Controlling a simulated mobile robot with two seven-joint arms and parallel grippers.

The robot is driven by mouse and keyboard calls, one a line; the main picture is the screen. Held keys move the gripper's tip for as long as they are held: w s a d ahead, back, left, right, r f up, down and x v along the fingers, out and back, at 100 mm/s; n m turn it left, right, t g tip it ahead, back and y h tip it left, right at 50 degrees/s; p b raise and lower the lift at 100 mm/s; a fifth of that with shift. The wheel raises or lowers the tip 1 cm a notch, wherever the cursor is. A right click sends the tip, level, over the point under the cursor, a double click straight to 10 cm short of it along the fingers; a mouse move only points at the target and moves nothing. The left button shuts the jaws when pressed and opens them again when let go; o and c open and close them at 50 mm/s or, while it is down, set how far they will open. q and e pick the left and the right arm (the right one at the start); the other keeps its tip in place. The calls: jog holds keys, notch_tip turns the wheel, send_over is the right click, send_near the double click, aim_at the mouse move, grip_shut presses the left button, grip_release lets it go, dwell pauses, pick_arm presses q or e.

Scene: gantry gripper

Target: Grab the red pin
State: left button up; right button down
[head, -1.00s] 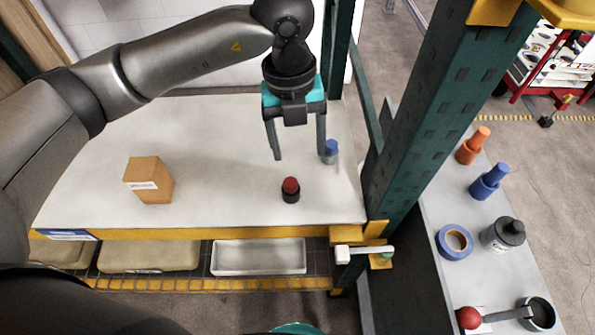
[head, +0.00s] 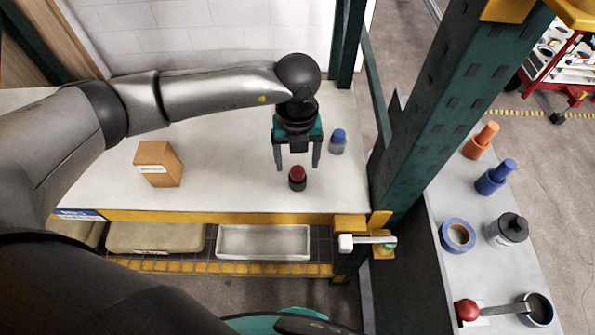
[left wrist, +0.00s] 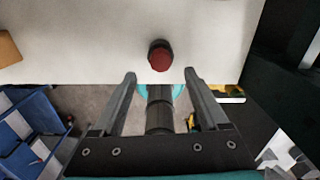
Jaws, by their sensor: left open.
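The red pin (head: 297,173) stands upright in a dark round base on the white table (head: 225,190), near its front edge. It also shows in the left wrist view (left wrist: 160,57), beyond the fingertips and about midway between them. My left gripper (head: 298,167) is open and empty, pointing down, with its fingers above and slightly behind the pin. In the left wrist view the two open fingers (left wrist: 160,73) have nothing between them. My right gripper is not in view.
A blue pin (head: 338,140) stands close behind and right of the red pin. A cardboard box (head: 158,164) sits to the left. A green post (head: 440,90) rises at the table's right. A side table (head: 480,265) holds orange and blue pins, tape and a bottle.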

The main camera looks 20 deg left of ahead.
aim_at(298, 170)
pick_arm(q)
jog(key=shift+w+f, duration=0.15)
jog(key=shift+f, duration=0.75)
jog(key=shift+w+f, duration=0.15)
jog(key=shift+f, duration=0.75)
jog(key=shift+c, duration=0.4)
grip_shut()
